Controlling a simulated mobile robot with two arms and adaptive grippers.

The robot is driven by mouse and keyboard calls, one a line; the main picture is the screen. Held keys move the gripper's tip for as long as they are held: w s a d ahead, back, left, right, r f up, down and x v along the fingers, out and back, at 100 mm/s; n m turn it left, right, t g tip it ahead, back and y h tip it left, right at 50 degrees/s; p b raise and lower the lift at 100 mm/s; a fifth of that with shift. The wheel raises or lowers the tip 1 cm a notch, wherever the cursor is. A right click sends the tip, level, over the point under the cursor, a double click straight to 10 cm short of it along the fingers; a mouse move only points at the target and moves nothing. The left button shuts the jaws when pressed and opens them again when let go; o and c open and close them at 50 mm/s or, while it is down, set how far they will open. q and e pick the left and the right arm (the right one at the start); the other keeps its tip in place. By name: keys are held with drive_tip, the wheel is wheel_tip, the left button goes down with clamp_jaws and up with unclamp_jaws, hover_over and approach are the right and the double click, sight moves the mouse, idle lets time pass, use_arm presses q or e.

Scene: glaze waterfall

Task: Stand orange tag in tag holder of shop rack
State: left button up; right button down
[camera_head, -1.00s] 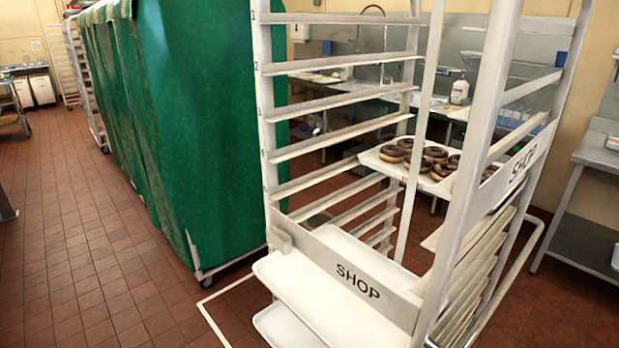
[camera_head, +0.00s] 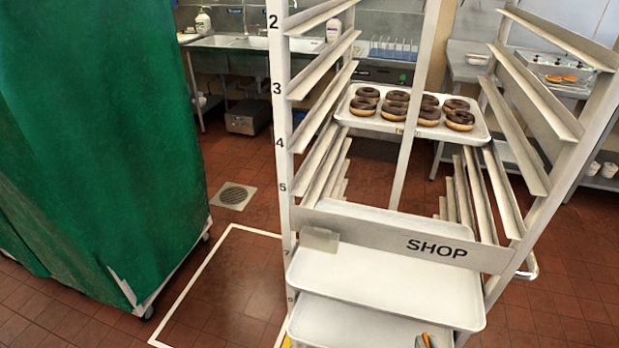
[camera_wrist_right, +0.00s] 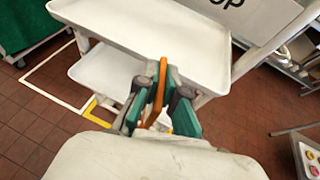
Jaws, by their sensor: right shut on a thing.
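The white shop rack (camera_head: 285,150) stands in the middle of the head view, with "SHOP" on its crossbar. A small pale, clear-looking tag holder (camera_head: 320,239) is on the left end of that crossbar and looks empty. My right gripper (camera_wrist_right: 161,90) is shut on the orange tag (camera_wrist_right: 160,84), which stands on edge between its teal fingers in the wrist view. In the head view my right gripper (camera_head: 427,341) just shows at the bottom edge, in front of the lower trays, right of and below the holder. My left gripper is not in view.
White trays (camera_head: 380,283) stick out below the crossbar. A tray of chocolate doughnuts (camera_head: 352,121) sits higher in the rack. A green covered rack (camera_head: 100,130) stands at left. Open tiled floor with a white marked outline (camera_head: 200,275) lies between them.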

drive_tip(key=shift+w+a+r, duration=0.1)
drive_tip(key=shift+a, duration=0.05)
drive_tip(key=shift+w+r, duration=0.25)
drive_tip(key=shift+w, duration=0.05)
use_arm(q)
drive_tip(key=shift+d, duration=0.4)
use_arm(e)
drive_tip(key=w+r, duration=0.8)
drive_tip(key=shift+w, duration=0.4)
